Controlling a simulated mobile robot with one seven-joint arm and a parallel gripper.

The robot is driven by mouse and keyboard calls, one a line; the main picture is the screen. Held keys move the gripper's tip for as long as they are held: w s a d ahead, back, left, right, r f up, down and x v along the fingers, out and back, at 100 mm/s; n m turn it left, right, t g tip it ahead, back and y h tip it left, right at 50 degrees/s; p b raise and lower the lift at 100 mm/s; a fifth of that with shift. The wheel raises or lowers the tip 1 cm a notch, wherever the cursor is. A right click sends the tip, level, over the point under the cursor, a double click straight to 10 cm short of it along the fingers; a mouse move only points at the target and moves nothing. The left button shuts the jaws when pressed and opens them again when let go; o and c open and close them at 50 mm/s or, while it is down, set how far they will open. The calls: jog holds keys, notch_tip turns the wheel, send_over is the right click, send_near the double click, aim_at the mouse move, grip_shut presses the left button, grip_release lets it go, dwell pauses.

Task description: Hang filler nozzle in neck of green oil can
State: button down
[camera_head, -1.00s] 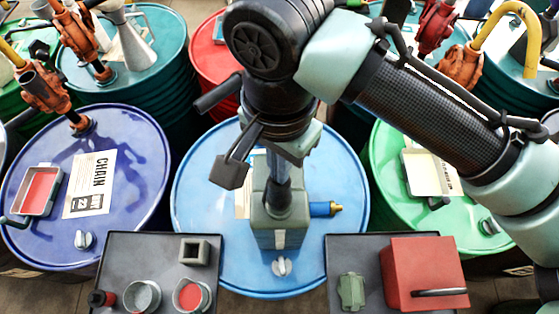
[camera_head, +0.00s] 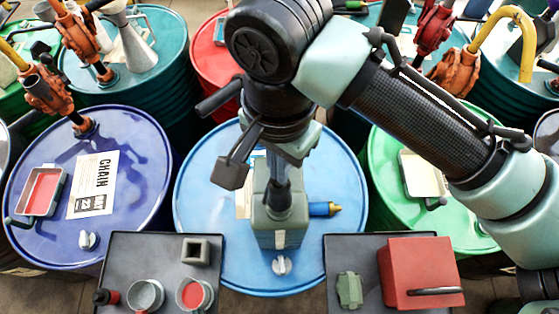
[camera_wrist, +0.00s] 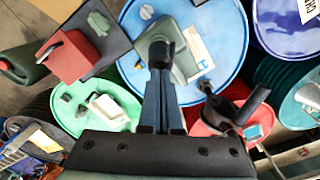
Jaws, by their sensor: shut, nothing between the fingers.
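The green oil can (camera_head: 279,239), grey-green and boxy, stands upright on the blue drum in the head view. It also shows in the wrist view (camera_wrist: 184,66). A dark round piece (camera_wrist: 160,50) sits at its neck; I cannot tell whether this is the filler nozzle or part of the can. A blue fitting with a brass tip (camera_head: 323,209) points right beside the can and may be the nozzle. My gripper (camera_wrist: 159,72) is shut and empty, directly above the neck. My wrist hides part of the neck, so contact there cannot be told.
A blue drum (camera_head: 205,235) carries the can. A left tray (camera_head: 150,250) holds cups and a square block; a right tray (camera_head: 340,262) holds a red box (camera_head: 420,272) and a small green part. A green drum (camera_head: 385,170) and a purple drum (camera_head: 130,225) stand either side.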

jog(key=shift+s+r, duration=0.1)
jog(key=shift+r, duration=0.55)
notch_tip(320, 180, up, 13)
jog(key=b, duration=0.1)
jog(key=shift+f+b, duration=0.2)
jog(key=shift+b, duration=0.2)
